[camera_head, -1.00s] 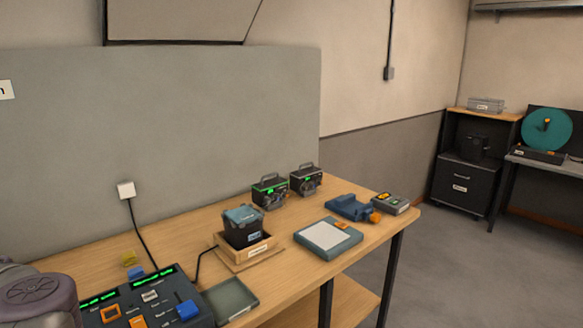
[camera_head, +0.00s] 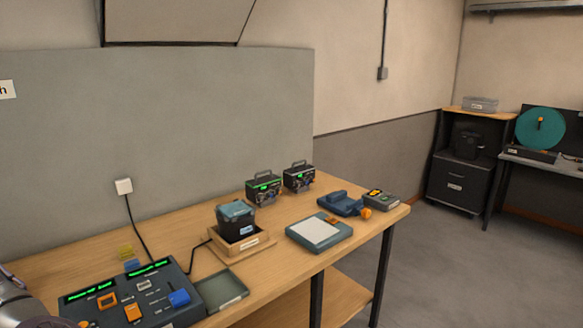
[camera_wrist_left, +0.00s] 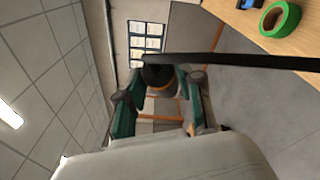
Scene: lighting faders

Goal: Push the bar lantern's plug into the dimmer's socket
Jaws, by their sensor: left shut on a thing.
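My left gripper (camera_wrist_left: 160,82) shows in the left wrist view, its teal fingers shut on a dark rounded thing (camera_wrist_left: 157,75) that looks like the plug. A thick black cable (camera_wrist_left: 240,61) runs from it to the right edge. In the head view only a bit of my left arm shows at the lower left; its gripper is out of frame. A dark fader console (camera_head: 140,296) with green displays stands at the table's front left. Two black boxes with handles and green displays, one left (camera_head: 264,187) and one right (camera_head: 299,177), stand at the back. I cannot tell which is the dimmer; no socket is clear.
A dark box (camera_head: 236,219) sits in a wooden tray (camera_head: 262,243) mid-table. A flat pad (camera_head: 319,233), a blue device (camera_head: 340,203) and a small grey unit (camera_head: 378,199) are to the right. Green tape (camera_wrist_left: 280,19) lies on a tabletop.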

